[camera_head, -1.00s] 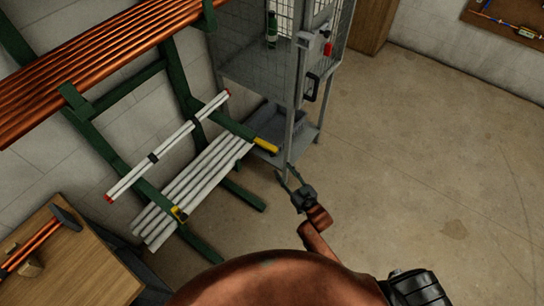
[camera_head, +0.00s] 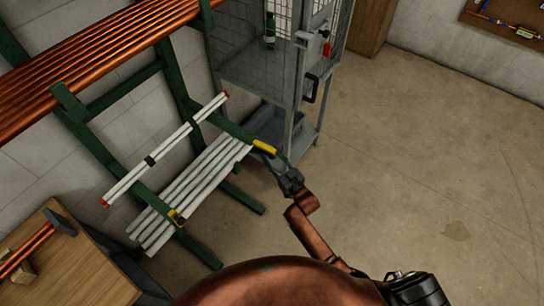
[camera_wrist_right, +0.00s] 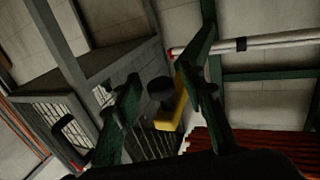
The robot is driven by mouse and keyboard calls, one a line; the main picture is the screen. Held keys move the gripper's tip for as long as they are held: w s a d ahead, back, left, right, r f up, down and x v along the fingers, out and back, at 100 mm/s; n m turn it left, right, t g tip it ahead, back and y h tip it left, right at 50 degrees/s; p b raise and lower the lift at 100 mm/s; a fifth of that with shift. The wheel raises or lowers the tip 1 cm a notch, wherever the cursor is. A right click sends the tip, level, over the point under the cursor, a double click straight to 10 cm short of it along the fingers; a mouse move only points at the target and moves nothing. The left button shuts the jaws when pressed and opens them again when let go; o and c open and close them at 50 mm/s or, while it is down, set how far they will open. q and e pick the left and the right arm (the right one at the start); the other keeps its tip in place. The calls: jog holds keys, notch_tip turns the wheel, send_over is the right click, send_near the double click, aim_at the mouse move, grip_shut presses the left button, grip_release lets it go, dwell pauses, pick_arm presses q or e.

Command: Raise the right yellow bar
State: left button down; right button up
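The right yellow bar (camera_head: 265,146) sits at the outer end of the rack's upper green arm, beside the wire cage. It also shows in the right wrist view (camera_wrist_right: 171,118), next to a dark round knob (camera_wrist_right: 160,88). My right gripper (camera_head: 272,161) is close to this bar in the head view. In the right wrist view its two green fingers (camera_wrist_right: 168,98) are spread apart, with the yellow bar and knob in the gap; contact cannot be told. My left gripper is not in view.
A grey wire cage (camera_head: 303,84) stands just behind the bar. White pipes (camera_head: 192,190) lie low on the green rack, with a red-ended white pipe (camera_head: 172,144) above them. Copper pipes (camera_head: 90,65) lie higher. The floor (camera_head: 420,150) at right is clear.

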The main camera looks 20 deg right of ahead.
jog(key=shift+c, duration=0.5)
grip_shut()
